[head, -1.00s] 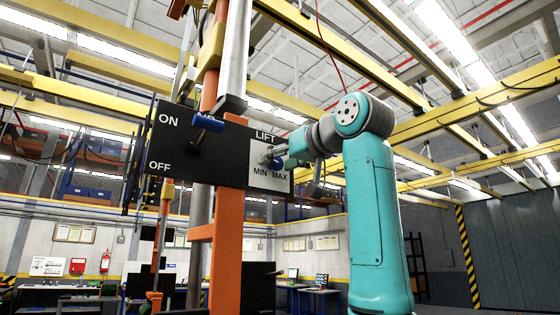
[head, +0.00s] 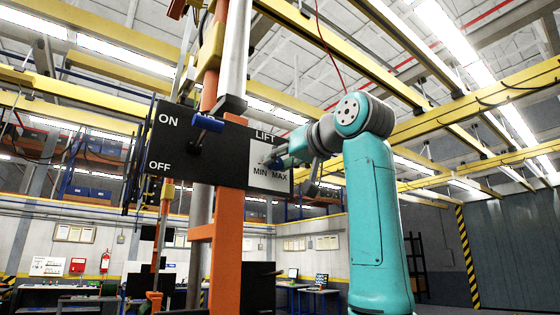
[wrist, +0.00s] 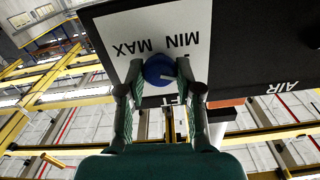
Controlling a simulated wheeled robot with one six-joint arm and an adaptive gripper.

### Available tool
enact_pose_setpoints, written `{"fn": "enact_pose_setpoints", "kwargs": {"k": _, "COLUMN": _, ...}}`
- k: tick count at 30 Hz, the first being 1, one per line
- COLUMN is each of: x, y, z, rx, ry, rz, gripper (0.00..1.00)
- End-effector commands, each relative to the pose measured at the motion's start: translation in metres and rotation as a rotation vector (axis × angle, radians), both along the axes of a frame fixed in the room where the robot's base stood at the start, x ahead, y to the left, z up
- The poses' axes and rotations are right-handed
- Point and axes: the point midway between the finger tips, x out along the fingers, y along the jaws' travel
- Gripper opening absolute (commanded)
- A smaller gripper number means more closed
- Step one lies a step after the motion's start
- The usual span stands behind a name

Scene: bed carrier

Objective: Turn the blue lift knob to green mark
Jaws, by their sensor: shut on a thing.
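The blue lift knob (wrist: 158,69) sits on the white MIN/MAX plate (wrist: 140,28), with a pale pointer line on its face. My gripper (wrist: 160,78) is shut on it, one finger at each side, in the wrist view. In the head view my gripper (head: 274,161) is at the white plate (head: 257,154) under the word LIFT and mostly hides the knob. I cannot make out a green mark in either view; the fingers and knob cover part of the plate.
The black panel (head: 222,165) also carries a blue-handled ON/OFF lever (head: 208,123) left of the plate. An orange post (head: 228,250) stands below the panel.

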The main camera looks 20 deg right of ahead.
Motion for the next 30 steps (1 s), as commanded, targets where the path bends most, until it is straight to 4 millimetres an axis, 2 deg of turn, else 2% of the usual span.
{"fn": "enact_pose_setpoints", "kwargs": {"k": 30, "x": 0.0009, "y": -0.0029, "z": -0.0014, "rx": 0.872, "ry": 0.282, "rz": 0.000, "gripper": 0.00}}
